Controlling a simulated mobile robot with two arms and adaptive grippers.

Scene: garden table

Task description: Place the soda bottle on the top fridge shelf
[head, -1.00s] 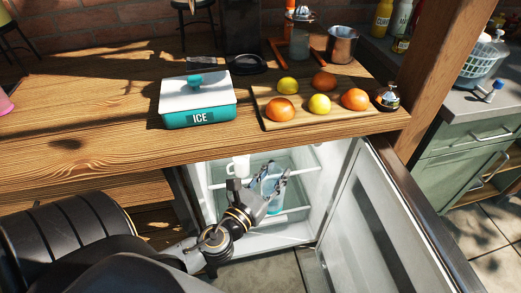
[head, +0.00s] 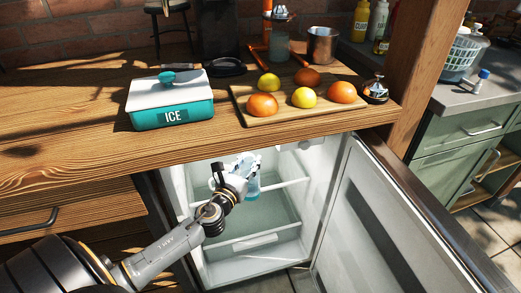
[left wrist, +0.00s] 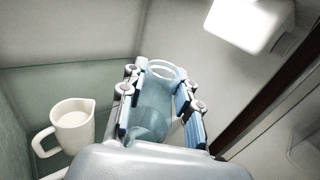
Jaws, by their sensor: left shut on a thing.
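The soda bottle (head: 253,189) is pale blue and see-through, inside the open fridge (head: 207,265) under the wooden counter. My left gripper (head: 250,163) is shut around it, near the level of the top shelf (head: 292,183). In the left wrist view, the fingers of the left gripper (left wrist: 162,76) flank the bottle (left wrist: 153,105), whose round open mouth shows between them. I cannot tell whether the bottle's base touches the shelf. My right gripper is not in view.
A white jug (left wrist: 72,128) stands left of the bottle in the left wrist view. The fridge door (head: 375,230) is swung open to the right. A green ICE box (head: 170,103) and a board (head: 272,117) with fruit are on the counter (head: 75,150) above.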

